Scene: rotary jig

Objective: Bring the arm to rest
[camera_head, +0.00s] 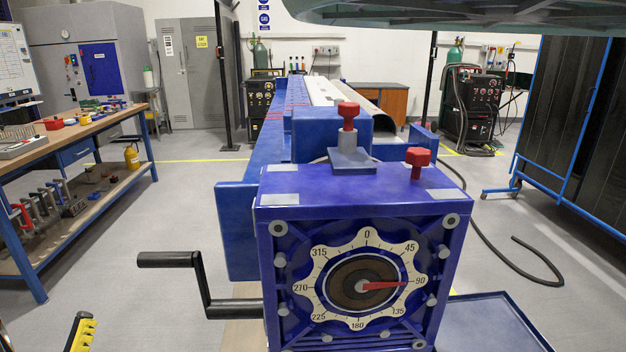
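My gripper (43,336) shows only in part at the bottom left corner. One black finger with a yellow ribbed pad stands up from the lower edge, and a dark piece at the left edge looks like the other finger. Bare floor shows between them, and nothing is held there. The rest of my gripper and arm is out of view. The gripper is apart from the rotary jig, to the left of its black crank handle (168,260). The jig's blue housing (350,187) carries a dial (363,283) with its red pointer near 90.
Two red knobs (348,110) (417,158) stand on the housing top. A blue tray (495,320) lies at the lower right. A workbench (75,130) with tools is on the left. A black hose (530,262) lies on the right floor. Floor between bench and jig is clear.

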